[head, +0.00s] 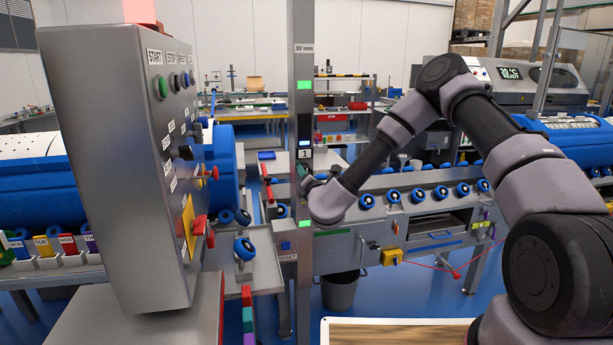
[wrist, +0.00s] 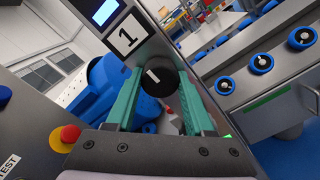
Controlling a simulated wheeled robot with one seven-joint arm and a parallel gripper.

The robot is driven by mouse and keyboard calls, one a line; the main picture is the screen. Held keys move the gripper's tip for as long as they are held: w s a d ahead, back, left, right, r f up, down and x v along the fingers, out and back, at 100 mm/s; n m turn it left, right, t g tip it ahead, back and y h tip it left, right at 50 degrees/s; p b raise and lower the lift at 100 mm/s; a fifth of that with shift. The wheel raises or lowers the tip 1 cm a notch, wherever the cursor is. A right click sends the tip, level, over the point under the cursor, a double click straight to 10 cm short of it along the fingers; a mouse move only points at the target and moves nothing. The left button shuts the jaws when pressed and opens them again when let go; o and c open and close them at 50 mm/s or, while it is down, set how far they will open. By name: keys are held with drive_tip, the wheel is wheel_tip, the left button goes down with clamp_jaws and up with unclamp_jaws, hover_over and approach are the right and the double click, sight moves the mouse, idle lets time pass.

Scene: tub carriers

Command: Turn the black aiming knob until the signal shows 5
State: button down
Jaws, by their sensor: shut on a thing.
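The black aiming knob (wrist: 161,79) is round with a short white mark, and sits on a grey post below a label reading 1. My gripper (wrist: 162,86) has its two teal fingers on either side of the knob, shut on it. In the head view my gripper (head: 307,181) is at the post, where the knob is mostly hidden. A small lit blue display (wrist: 104,12) is above the label; it also shows in the head view (head: 304,128). I cannot read a number on it.
The grey post (head: 303,65) carries green lights and a 30 mm label. A grey control box (head: 128,180) with buttons stands close at the left. A bench with blue-ringed knobs (head: 417,195) is at the right. A blue RESET button (head: 285,245) is low beside the post.

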drive_tip(key=shift+c, duration=1.4)
unclamp_jaws()
drive_tip(key=v, duration=1.1)
drive_tip(key=shift+w, duration=0.1)
